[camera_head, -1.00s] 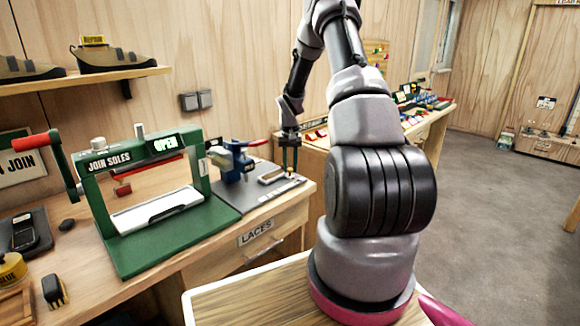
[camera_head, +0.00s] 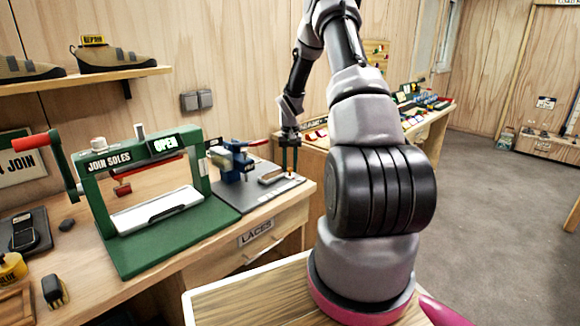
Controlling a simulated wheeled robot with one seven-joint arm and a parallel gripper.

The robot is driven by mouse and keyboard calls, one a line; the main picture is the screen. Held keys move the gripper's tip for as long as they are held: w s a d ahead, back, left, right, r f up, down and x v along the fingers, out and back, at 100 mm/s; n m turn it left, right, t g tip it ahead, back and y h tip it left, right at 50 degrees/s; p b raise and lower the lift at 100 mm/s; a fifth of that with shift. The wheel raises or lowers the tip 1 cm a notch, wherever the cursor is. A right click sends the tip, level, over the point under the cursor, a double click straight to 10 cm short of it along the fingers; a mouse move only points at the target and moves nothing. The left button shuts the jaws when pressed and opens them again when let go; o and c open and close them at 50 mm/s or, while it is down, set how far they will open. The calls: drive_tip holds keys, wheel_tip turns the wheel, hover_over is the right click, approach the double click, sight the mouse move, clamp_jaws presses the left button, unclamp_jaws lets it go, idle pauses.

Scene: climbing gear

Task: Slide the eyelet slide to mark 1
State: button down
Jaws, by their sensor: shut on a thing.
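The eyelet slide (camera_head: 271,177) is a small pale piece on a dark grey base plate (camera_head: 231,196), to the right of a blue eyelet press (camera_head: 233,160). My gripper (camera_head: 289,170) points down at the right part of this plate. Its dark fingers are shut on a small orange-red knob (camera_head: 291,176), which appears to belong to the slide. A light strip runs along the front of the plate. Its marks are too small to read, so I cannot tell at which mark the slide stands.
A green sole-joining press (camera_head: 150,240) with an OPEN sign stands left of the plate. A drawer labelled LACES (camera_head: 257,236) is below. Shelves with shoes (camera_head: 110,57) hang at upper left. Another bench with small gear (camera_head: 425,107) stands behind my arm.

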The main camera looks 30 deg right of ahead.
idle(0.3)
drive_tip(key=a, duration=0.1)
drive_tip(key=s+a, duration=0.1)
drive_tip(key=a, duration=0.2)
drive_tip(key=shift+s+a, duration=0.35)
drive_tip(key=shift+a, duration=0.05)
drive_tip(key=c, duration=0.6)
unclamp_jaws()
drive_tip(key=shift+c, duration=0.2)
drive_tip(key=shift+r, duration=0.15)
wheel_tip(320, 180, up, 11)
drive_tip(key=shift+f, duration=0.2)
